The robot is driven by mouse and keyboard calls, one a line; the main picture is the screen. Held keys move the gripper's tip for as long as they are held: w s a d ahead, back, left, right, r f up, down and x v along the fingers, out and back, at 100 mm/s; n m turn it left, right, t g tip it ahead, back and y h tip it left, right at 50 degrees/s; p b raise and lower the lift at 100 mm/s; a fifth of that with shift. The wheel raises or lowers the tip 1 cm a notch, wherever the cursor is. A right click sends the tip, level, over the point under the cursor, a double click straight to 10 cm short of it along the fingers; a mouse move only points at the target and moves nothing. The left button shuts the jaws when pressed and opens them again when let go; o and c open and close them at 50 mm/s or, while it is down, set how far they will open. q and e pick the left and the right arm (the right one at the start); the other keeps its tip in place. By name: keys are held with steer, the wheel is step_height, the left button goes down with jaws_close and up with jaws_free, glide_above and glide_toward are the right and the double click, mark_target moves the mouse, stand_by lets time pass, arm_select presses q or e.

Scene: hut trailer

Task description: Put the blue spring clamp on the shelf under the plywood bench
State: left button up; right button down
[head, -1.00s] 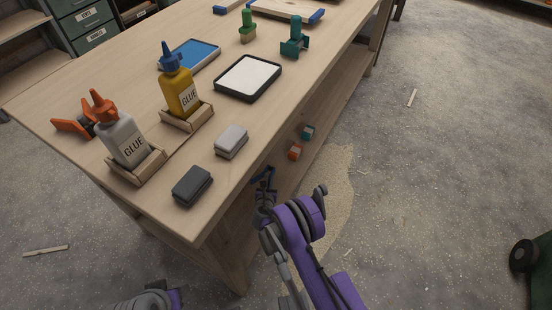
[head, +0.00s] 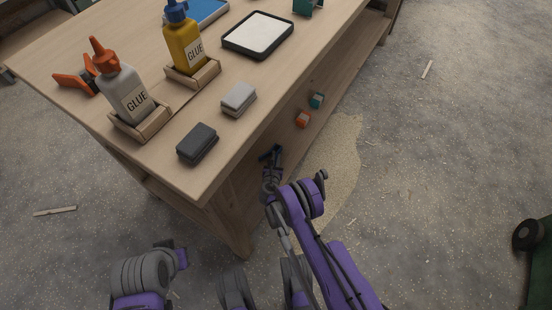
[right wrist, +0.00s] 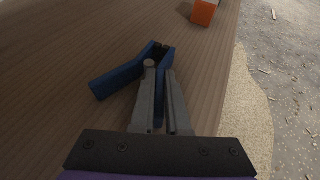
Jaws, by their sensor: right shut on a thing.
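The blue spring clamp (right wrist: 118,79) is between the fingers of my right gripper (right wrist: 158,66) in the right wrist view; the gripper is shut on it. Its handles spread to the left and down between the fingers. In the head view my right gripper (head: 270,168) is beside the plywood bench (head: 120,165), below its top, with a small part of the clamp (head: 269,152) showing. The clamp is over the wooden shelf (right wrist: 50,45); I cannot tell whether it touches the board.
An orange block (head: 303,119) and a teal block (head: 317,100) are farther along the shelf. Glue bottles (head: 122,88), a dark block (head: 197,143) and a light block (head: 239,99) are on the bench top. Floor (head: 440,160) on the right is mostly clear.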

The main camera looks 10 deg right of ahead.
steer(key=c, duration=0.9)
jaws_free()
steer(key=shift+f, duration=0.1)
steer(key=shift+r, duration=0.25)
steer(key=p+v, duration=0.2)
steer(key=v, duration=0.7)
steer(key=shift+w, duration=0.1)
steer(key=p+v, duration=0.2)
steer(key=p, duration=0.1)
steer(key=shift+s+a+r, duration=0.1)
steer(key=shift+s+r, duration=0.1)
steer(key=shift+s+a+p, duration=0.1)
steer(key=shift+s+p, duration=0.25)
steer(key=shift+p, duration=0.15)
